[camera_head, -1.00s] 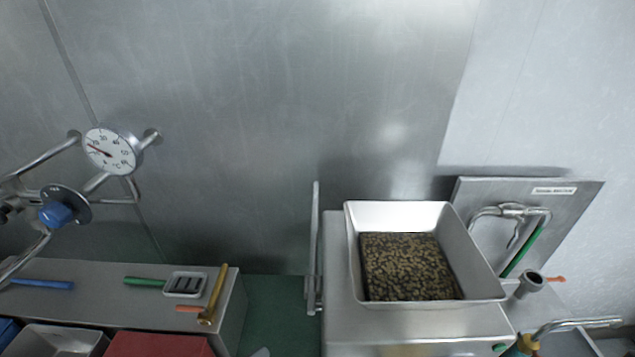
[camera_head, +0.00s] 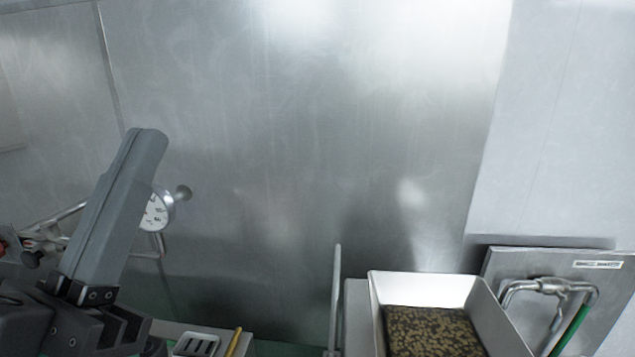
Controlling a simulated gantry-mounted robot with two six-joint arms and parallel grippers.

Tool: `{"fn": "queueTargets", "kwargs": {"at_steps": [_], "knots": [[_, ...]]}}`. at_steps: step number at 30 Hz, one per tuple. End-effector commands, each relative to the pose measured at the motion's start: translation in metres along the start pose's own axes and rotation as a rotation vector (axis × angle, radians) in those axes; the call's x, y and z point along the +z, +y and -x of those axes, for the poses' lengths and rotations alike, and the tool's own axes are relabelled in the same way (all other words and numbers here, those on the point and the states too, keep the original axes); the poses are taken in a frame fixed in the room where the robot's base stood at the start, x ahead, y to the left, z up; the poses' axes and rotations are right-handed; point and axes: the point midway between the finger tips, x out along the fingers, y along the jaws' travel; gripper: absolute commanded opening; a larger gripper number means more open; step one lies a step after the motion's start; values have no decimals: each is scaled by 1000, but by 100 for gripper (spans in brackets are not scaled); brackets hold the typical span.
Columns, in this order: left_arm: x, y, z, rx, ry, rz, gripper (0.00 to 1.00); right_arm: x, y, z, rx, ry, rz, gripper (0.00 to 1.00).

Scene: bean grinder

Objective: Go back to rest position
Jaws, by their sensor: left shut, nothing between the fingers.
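My left gripper (camera_head: 146,140) rises from the lower left corner, its long grey fingers pointing up in front of the steel wall. The fingers are together and I see nothing held between them. They partly cover the round white dial gauge (camera_head: 155,212) on the wall pipes. My right gripper is not in view. The white hopper tray (camera_head: 424,284) with brown beans (camera_head: 432,333) stands on the machine at the lower right, well apart from my left gripper.
A slotted grey tray (camera_head: 196,345) and a brass-coloured stick (camera_head: 234,342) lie on the bench at the bottom edge. An upright metal bar (camera_head: 335,300) stands left of the hopper. A tap with a green handle (camera_head: 570,331) is at the right. The wall area in the middle is clear.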

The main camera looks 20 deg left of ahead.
Motion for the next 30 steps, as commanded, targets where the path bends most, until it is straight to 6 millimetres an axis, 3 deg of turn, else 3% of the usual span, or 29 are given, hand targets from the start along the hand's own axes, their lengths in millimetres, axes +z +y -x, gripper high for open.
{"fn": "queueTargets", "kwargs": {"at_steps": [2,8,15,18,23,30], "knots": [[-25,6,-33,25,-22,54,0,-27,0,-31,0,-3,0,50],[-75,4,-90,21,-22,47,0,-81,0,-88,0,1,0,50],[-148,1,-173,20,-22,44,0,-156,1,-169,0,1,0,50],[-166,1,-194,20,-22,44,0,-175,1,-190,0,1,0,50],[-175,0,-204,19,-22,43,0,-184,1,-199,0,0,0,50],[-163,0,-190,19,-22,43,0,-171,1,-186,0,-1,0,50]]}}
